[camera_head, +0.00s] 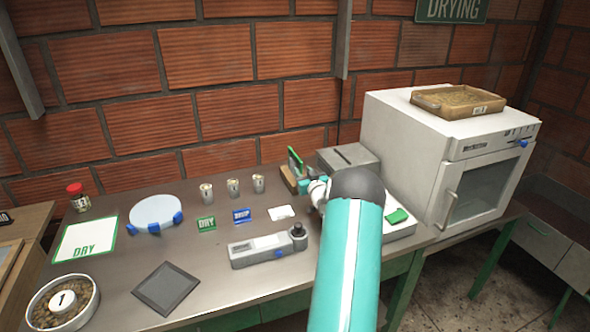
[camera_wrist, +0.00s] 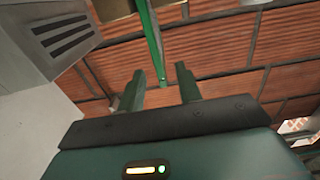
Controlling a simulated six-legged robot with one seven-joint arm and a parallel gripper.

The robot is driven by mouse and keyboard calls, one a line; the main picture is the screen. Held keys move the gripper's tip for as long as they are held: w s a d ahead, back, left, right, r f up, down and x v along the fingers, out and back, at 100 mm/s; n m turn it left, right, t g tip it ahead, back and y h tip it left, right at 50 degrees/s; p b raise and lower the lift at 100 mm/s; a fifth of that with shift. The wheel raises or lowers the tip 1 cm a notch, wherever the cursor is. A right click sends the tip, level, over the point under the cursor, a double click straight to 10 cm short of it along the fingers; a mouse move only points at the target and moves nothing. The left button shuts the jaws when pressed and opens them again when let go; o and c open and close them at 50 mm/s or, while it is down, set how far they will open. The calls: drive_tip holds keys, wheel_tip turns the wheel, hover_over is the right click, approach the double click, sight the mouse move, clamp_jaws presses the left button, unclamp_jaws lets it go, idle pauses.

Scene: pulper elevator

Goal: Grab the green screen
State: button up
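The green screen (camera_head: 295,161) is a thin upright green-edged panel in the head view, near the brick wall. It stands by a small wooden block (camera_head: 287,180). In the wrist view the screen (camera_wrist: 152,38) shows nearly edge-on as a green strip, its near end in line with the gap between my fingers. My gripper (camera_wrist: 160,73) is open, with two green fingers apart and nothing visibly clamped. In the head view my gripper (camera_head: 305,186) is just right of and below the screen, partly hidden by my arm. I cannot tell whether they touch.
A grey slotted box (camera_head: 347,160) stands close to the right of the screen; it also shows in the wrist view (camera_wrist: 60,35). A white drying oven (camera_head: 440,160) is further right.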

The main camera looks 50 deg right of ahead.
sight(298, 164)
drive_tip(key=shift+x, duration=3.05)
clamp_jaws()
